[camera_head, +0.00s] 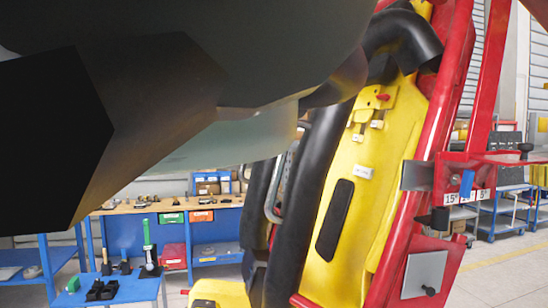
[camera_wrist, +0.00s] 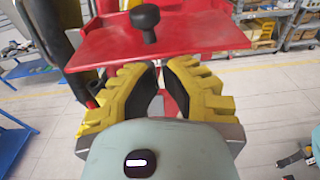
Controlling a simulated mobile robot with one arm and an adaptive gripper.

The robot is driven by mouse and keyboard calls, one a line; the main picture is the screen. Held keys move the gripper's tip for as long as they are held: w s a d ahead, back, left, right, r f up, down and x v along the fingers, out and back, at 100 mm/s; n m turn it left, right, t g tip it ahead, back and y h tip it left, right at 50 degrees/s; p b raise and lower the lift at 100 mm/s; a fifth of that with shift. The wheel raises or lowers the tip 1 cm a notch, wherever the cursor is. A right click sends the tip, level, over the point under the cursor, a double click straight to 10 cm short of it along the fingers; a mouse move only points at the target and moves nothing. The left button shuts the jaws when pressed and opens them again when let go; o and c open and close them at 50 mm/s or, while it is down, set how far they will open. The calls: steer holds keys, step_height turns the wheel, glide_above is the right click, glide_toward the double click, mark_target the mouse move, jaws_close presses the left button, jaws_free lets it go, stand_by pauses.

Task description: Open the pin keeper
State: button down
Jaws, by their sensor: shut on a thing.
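In the wrist view, my gripper (camera_wrist: 164,66) has yellow ribbed fingers with black inner pads. Its fingertips come together at the near edge of a red plate with a black round knob (camera_wrist: 145,18), which I take to be the pin keeper (camera_wrist: 200,37). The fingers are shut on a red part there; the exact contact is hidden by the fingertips. A strip of red shows just beyond the pads. In the head view, a similar red plate (camera_head: 490,157) with a black knob (camera_head: 525,148) sits at the right. My gripper is not visible in the head view.
A yellow seat back (camera_head: 365,180) with black padded bars (camera_head: 310,190) stands centrally beside a red frame (camera_head: 458,60). An angle label (camera_head: 467,196) and a blue tab (camera_head: 467,183) are below the plate. A workbench (camera_head: 215,215) stands behind. My dark arm blocks the upper left.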

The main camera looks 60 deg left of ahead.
mark_target(529, 151)
steer(key=shift+d+r+p, duration=0.15)
steer(key=shift+r+p, duration=0.35)
steer(key=shift+r, duration=1.45)
steer(key=shift+r, duration=0.1)
